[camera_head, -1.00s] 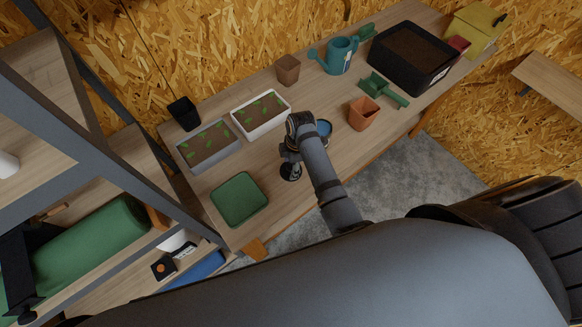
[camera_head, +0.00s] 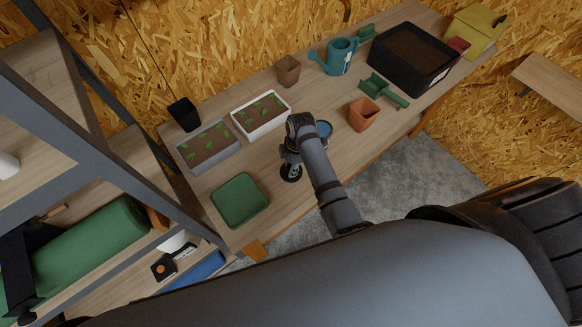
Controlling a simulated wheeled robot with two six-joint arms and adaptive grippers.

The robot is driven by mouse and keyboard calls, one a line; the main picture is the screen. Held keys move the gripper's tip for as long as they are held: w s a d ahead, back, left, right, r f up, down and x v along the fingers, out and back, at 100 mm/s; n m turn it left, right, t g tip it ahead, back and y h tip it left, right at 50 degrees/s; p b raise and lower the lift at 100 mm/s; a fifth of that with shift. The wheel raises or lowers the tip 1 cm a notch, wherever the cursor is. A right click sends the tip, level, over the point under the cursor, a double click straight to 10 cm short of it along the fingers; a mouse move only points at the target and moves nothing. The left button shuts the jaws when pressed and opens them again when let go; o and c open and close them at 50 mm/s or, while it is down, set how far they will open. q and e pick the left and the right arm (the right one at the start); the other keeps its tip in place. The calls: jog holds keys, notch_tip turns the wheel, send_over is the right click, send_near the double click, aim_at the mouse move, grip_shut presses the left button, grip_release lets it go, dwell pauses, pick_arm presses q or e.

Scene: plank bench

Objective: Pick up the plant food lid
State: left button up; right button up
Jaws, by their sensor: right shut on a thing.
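My right gripper (camera_head: 291,171) points down at the near part of the bench, left of the middle. It is shut on a small dark thing at bench level, which I take to be the plant food lid. The fingers hide most of it, so its shape is not clear. A round blue-topped container (camera_head: 324,129) stands just right of my right wrist, partly hidden behind the arm. My left gripper is not in view.
A green tray (camera_head: 240,201) lies left of the gripper. Behind are grey (camera_head: 209,147) and white (camera_head: 261,114) seedling planters. A terracotta pot (camera_head: 363,115), green scoop (camera_head: 384,91) and teal watering can (camera_head: 341,57) stand to the right. A shelf rack fills the left.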

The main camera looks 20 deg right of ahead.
aim_at(299, 178)
notch_tip(299, 178, up, 3)
jog(key=shift+w, duration=0.1)
jog(key=s+d+r, duration=0.6)
jog(key=s+r, duration=0.4)
jog(key=s, duration=0.3)
jog(key=w+d+r+m, duration=0.1)
jog(key=w+d+m, duration=0.25)
jog(key=w, duration=0.35)
jog(key=w+d+r+m+t, duration=0.1)
jog(key=w+d+m, duration=0.1)
jog(key=w+m, duration=0.4)
jog(key=w+d+r+m, duration=0.2)
jog(key=w+m, duration=0.1)
jog(key=w, duration=0.5)
jog(key=shift+h, duration=0.4)
jog(key=shift+f+b, duration=0.35)
jog(key=shift+f, duration=3.05)
jog(key=shift+r+p, duration=0.1)
jog(key=shift+p, duration=0.25)
jog(key=shift+f, duration=0.2)
